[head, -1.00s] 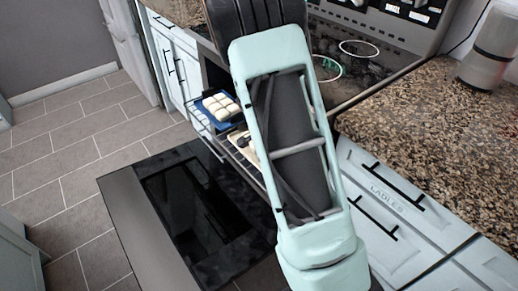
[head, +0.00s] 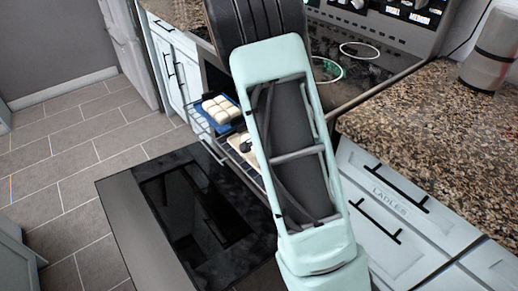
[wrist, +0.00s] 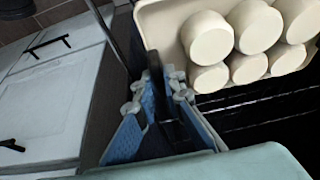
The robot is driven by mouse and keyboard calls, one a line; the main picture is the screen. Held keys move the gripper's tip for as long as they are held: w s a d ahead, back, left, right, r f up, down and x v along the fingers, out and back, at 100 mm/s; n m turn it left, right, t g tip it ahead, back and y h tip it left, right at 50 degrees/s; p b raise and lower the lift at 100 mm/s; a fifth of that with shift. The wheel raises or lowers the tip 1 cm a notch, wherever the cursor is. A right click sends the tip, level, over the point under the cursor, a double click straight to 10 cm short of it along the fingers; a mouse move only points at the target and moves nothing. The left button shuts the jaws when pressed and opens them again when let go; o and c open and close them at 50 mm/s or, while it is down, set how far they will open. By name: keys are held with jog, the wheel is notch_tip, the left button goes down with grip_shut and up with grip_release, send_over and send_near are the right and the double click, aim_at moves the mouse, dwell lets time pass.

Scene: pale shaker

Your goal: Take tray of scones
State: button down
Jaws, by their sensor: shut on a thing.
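In the wrist view, thick pale scones (wrist: 252,25) lie in two rows on a cream tray (wrist: 172,33); I cannot tell which head-view tray this is. My gripper (wrist: 160,88), with blue pads, is just below that tray's left corner. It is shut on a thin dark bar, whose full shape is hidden.
The wire rack (wrist: 260,115) runs right of my gripper. White cabinets (wrist: 55,95) with black handles stand at the left. The open dark glass oven door (head: 180,205) lies in front. A granite counter (head: 425,130) is at the right; tiled floor (head: 75,160) is clear at the left.

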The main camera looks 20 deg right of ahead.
jog(key=shift+r+p, duration=0.35)
jog(key=shift+r, duration=0.45)
dwell(0.4)
jog(key=shift+r+p, duration=0.85)
jog(key=shift+r, duration=0.9)
